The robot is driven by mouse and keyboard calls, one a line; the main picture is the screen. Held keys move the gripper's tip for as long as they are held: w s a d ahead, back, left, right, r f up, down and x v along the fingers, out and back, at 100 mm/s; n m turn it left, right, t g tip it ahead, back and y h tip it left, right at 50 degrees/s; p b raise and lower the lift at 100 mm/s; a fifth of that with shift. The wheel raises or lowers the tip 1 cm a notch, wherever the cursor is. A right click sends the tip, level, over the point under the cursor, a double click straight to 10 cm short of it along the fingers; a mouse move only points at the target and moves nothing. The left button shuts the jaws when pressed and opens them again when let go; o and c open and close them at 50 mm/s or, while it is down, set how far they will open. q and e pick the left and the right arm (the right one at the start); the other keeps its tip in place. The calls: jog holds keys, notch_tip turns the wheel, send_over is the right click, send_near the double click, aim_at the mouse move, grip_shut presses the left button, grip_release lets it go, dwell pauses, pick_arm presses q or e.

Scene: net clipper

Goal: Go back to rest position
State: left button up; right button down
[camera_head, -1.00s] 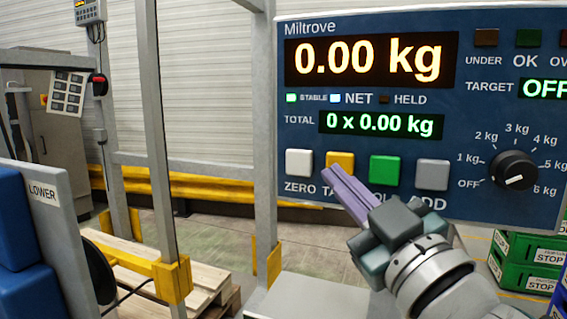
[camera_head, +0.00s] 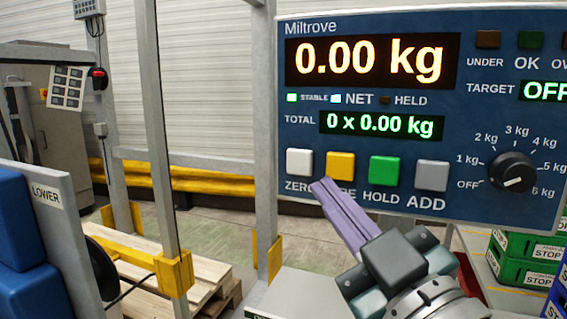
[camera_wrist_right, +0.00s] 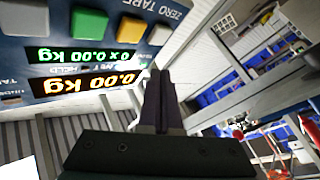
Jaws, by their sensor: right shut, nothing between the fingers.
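My right gripper (camera_head: 324,188) is shut and empty, its purple fingers together. In the head view it is in front of the lower part of the blue scale panel (camera_head: 470,125), with the fingertips just below the yellow TARE button (camera_head: 340,166), partly covering its label. I cannot tell how far the tips are from the panel. In the right wrist view the shut fingers (camera_wrist_right: 158,80) point up, and the panel (camera_wrist_right: 60,80) shows upside down at the left. The display (camera_head: 372,62) reads 0.00 kg, with STABLE and NET lit. My left gripper is not in view.
A grey frame post (camera_head: 264,130) stands left of the panel. Wooden pallets (camera_head: 205,275) lie on the floor beyond. Green crates (camera_head: 525,260) stand at the lower right. A blue thing with a LOWER label (camera_head: 47,197) is at the left edge.

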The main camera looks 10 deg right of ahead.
dwell(0.5)
jog(key=s+d+f+m+g+h+p, duration=0.1)
jog(key=s+d+f+m+g+h, duration=0.4)
jog(key=d+f+g, duration=0.3)
jog(key=s+a+f+g+y+p, duration=0.1)
jog(key=s+f+g, duration=0.35)
jog(key=s, duration=0.45)
jog(key=s+a+f+g+y, duration=0.1)
jog(key=s+f+g, duration=0.3)
jog(key=s, duration=0.5)
notch_tip(320, 180, up, 39)
jog(key=g+p, duration=0.1)
jog(key=p, duration=3.7)
jog(key=shift+s+a, duration=0.15)
jog(key=shift+s, duration=0.2)
